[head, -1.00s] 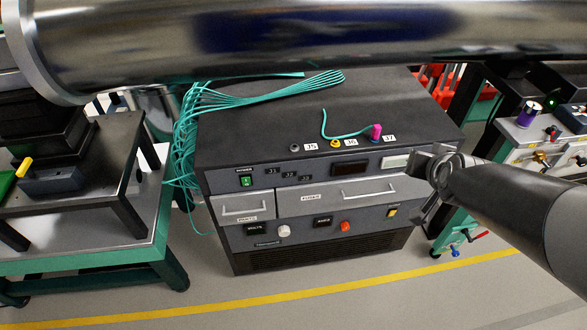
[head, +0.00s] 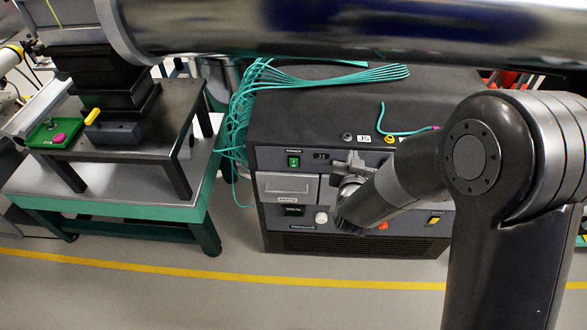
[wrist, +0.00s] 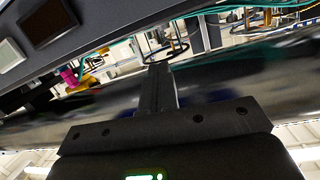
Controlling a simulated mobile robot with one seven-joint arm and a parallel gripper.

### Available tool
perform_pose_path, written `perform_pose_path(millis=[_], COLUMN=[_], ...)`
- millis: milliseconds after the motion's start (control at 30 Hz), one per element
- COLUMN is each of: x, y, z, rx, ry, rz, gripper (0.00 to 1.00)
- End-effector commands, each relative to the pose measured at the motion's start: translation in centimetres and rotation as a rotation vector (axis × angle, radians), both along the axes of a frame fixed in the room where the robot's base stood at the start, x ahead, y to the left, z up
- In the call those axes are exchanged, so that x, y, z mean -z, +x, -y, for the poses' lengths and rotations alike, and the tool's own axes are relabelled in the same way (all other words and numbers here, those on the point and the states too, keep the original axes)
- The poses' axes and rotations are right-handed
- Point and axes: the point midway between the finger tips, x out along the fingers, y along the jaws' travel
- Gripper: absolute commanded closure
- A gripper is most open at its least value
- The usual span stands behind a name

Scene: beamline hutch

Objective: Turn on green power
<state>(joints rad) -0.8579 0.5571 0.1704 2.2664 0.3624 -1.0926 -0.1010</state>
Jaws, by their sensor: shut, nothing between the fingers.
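The green power switch (head: 293,161) sits under the POWER label at the upper left of the dark cabinet's front panel (head: 262,225). Whether it is on cannot be told. My gripper (head: 349,163) is shut and empty in front of the panel, a short way right of the switch. In the head view it looks apart from the switch, and the gap to the panel is hard to judge. In the wrist view the shut fingers (wrist: 158,88) point up the picture. The switch is not visible there.
Teal cables (head: 238,115) hang along the cabinet's left side. A bench (head: 150,190) with a green tray (head: 52,134) stands left. Open floor lies in front.

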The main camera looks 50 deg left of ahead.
Motion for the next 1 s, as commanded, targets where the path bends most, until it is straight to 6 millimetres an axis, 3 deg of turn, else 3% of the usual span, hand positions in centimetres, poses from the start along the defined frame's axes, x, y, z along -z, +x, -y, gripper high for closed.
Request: perform_pose_path(millis=[100, 300, 600, 800, 1000], x=[2.7, 6.4, 11.2, 12.7, 13.0], y=[-2.7, -7.3, -14.6, -17.3, -17.9], z=[-2.1, -4.3, -5.2, -5.0, -4.9], rx=[-0.023, -0.048, -0.082, -0.093, -0.095], ry=[0.02, 0.063, 0.115, 0.136, 0.142], rz=[0.041, 0.123, 0.245, 0.294, 0.307], gripper=[1.0, 1.0, 1.0, 1.0, 1.0])
